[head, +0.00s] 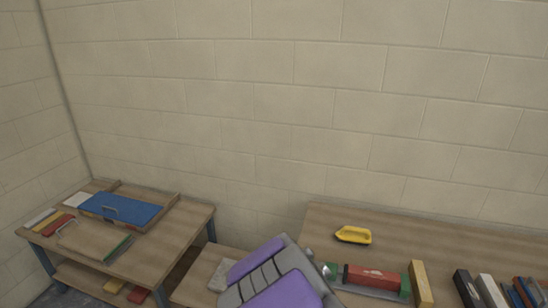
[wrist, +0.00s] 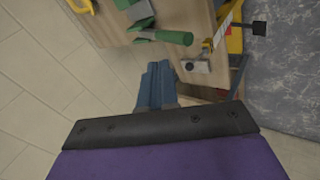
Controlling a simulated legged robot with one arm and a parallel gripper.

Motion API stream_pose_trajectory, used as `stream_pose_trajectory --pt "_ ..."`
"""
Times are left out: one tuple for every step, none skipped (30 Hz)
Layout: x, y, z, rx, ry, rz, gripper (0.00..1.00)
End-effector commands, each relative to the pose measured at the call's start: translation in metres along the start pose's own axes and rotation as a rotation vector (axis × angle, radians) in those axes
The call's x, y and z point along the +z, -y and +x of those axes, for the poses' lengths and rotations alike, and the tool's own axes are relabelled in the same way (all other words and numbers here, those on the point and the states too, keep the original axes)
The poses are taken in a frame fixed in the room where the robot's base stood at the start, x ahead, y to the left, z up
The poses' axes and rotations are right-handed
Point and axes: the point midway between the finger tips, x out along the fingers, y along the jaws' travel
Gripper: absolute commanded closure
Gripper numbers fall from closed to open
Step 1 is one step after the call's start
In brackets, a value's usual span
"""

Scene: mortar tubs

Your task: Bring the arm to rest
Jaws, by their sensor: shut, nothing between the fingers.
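My gripper (wrist: 155,68) shows in the wrist view as a short pair of blue-grey fingers beyond a dark edge and a purple panel. The fingers are together and hold nothing. In the head view my purple and grey arm is at the bottom centre, in front of the gap between the side tables. The fingers cannot be made out clearly there.
A wooden bench (head: 455,248) at right holds a yellow handle (head: 353,235), a red and green tool (head: 372,278), a wooden block (head: 420,283) and several boxes. At left a table (head: 185,216) carries a blue tray (head: 122,209). A block wall (head: 300,110) stands behind.

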Motion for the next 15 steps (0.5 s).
stream_pose_trajectory --pt "0.011 -0.006 -0.01 -0.004 0.024 0.049 1.0" --pt "0.019 -0.008 -0.016 -0.013 0.046 0.082 1.0" --pt "0.03 -0.011 -0.026 -0.023 0.075 0.131 1.0" --pt "0.04 -0.013 -0.035 -0.033 0.102 0.173 1.0" --pt "0.049 -0.013 -0.044 -0.045 0.126 0.215 1.0" --pt "0.061 -0.012 -0.057 -0.064 0.162 0.274 1.0" --pt "0.07 -0.011 -0.067 -0.078 0.189 0.316 1.0" --pt "0.077 -0.009 -0.077 -0.093 0.213 0.359 1.0" --pt "0.087 -0.004 -0.09 -0.117 0.247 0.413 1.0" --pt "0.093 -0.001 -0.101 -0.132 0.27 0.453 1.0" --pt "0.099 0.003 -0.111 -0.15 0.294 0.491 1.0" --pt "0.107 0.01 -0.125 -0.177 0.326 0.541 1.0" --pt "0.112 0.015 -0.136 -0.195 0.345 0.579 1.0" --pt "0.118 0.021 -0.147 -0.217 0.368 0.612 1.0" --pt "0.125 0.029 -0.162 -0.246 0.398 0.657 1.0"
